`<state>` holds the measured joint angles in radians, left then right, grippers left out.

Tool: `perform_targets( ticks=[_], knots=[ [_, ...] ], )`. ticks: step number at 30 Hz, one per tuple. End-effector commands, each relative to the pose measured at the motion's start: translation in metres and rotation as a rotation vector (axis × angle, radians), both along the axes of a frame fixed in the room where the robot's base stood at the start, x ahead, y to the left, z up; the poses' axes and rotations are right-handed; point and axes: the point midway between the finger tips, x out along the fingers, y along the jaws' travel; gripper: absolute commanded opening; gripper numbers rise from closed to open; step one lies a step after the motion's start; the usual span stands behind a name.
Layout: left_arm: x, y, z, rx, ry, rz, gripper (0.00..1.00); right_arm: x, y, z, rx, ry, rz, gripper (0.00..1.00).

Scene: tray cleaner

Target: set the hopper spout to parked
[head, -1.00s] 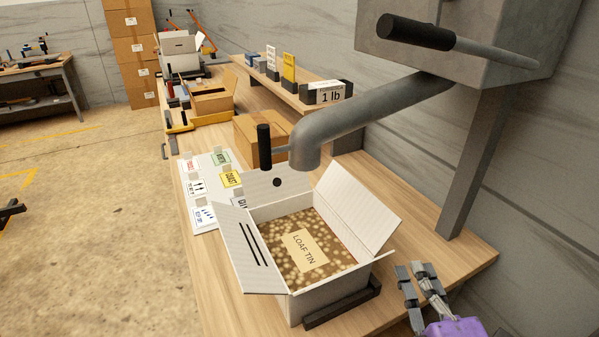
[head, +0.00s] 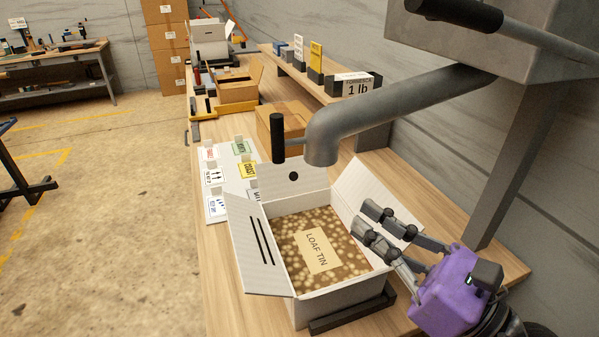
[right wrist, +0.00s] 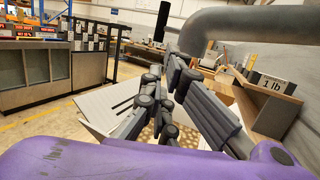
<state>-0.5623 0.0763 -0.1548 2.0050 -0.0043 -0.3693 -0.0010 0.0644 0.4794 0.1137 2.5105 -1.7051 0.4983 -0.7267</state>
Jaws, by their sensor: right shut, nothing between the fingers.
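The hopper spout (head: 410,105) is a grey bent pipe that runs from the grey hopper (head: 520,40) and turns down over the back of the open white box. A black upright handle (head: 277,138) sits on a short rod at its outlet. In the right wrist view the spout (right wrist: 240,20) crosses the upper right, and the dark handle (right wrist: 161,20) stands left of it. My right gripper (head: 367,222) is shut and empty, over the box's right flap, below the spout and apart from it. My left gripper is not in view.
The white box (head: 345,300) holds brown filling and a card reading LOAF TIN. A brown carton (head: 285,122) stands behind the spout's outlet. Label cards (head: 215,205) lie to the left. A shelf with a 1 lb sign (head: 358,88) is behind. A black-gripped lever (head: 460,12) sticks out of the hopper.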

Motion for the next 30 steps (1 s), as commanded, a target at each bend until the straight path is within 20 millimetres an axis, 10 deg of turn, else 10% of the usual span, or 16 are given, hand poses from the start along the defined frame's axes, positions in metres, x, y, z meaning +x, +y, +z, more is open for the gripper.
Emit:
perform_targets(
  ticks=[30],
  knots=[
    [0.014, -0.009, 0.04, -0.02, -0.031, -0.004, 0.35, 0.097, 0.093, 0.028, 0.004, 0.001, 0.0, 0.0]
  ],
)
